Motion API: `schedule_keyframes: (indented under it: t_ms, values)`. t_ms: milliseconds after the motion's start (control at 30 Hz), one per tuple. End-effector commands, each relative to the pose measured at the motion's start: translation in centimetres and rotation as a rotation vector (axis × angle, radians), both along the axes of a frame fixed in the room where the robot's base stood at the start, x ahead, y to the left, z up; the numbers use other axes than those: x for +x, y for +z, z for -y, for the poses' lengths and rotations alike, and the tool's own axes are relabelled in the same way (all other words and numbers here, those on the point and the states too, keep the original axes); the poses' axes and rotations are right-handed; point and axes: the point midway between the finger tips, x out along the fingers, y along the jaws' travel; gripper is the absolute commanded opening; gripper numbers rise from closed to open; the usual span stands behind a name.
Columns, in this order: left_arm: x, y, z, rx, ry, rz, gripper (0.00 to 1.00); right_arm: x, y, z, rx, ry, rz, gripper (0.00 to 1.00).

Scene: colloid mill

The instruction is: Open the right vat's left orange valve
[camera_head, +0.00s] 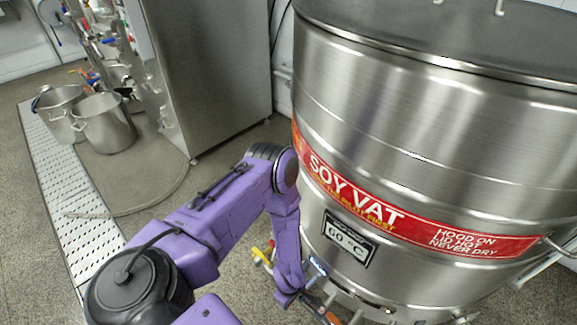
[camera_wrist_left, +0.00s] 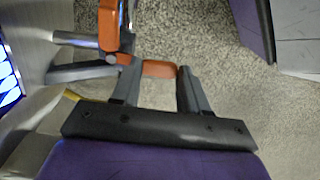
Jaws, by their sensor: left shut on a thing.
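The steel soy vat (camera_head: 420,130), with a red label band, fills the right of the head view. My left gripper (camera_head: 308,298) is low at the vat's front, beneath the 60 °C display. An orange valve handle (camera_head: 326,313) shows beside it at the bottom edge. In the left wrist view, the fingers (camera_wrist_left: 158,78) are on either side of the orange handle's end (camera_wrist_left: 159,68), shut on it. Another orange part (camera_wrist_left: 110,25) runs upward there, next to grey metal pipework. The valve's body is mostly hidden in the head view. My right gripper is not in view.
A yellow handle (camera_head: 262,256) shows just left of my left forearm by the vat. A steel cabinet (camera_head: 210,70) stands at the back left. Two steel pots (camera_head: 105,122) stand beside it, near a white floor grate (camera_head: 62,190). A hose lies on the open floor.

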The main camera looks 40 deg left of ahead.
Motion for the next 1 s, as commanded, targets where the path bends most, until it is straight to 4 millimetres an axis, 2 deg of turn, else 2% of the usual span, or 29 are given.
schedule_keyframes:
  t_ms: [367, 400, 467, 500, 800, 867, 1000]
  values:
    - [-0.1, 0.0, 0.1, -0.003, 0.009, -0.001, 0.00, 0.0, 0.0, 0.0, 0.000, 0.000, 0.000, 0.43]
    - [-0.1, 0.0, 0.1, -0.003, 0.009, -0.001, 0.47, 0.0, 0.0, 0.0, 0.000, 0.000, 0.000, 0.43]
    - [-0.1, 0.0, 0.1, -0.003, 0.009, -0.001, 0.67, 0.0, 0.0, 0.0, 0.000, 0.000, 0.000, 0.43]
    - [0.0, 0.0, 0.1, -0.002, 0.008, -0.001, 0.70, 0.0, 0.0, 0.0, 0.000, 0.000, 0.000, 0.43]
    - [0.0, 0.4, 0.1, -0.002, 0.006, 0.000, 0.70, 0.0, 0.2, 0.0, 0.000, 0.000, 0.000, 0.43]
    - [0.1, 1.3, 0.1, -0.002, 0.007, 0.001, 0.70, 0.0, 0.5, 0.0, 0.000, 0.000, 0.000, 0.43]
    - [0.1, 4.7, 0.1, -0.002, 0.006, 0.002, 0.70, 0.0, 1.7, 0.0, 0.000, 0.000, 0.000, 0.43]
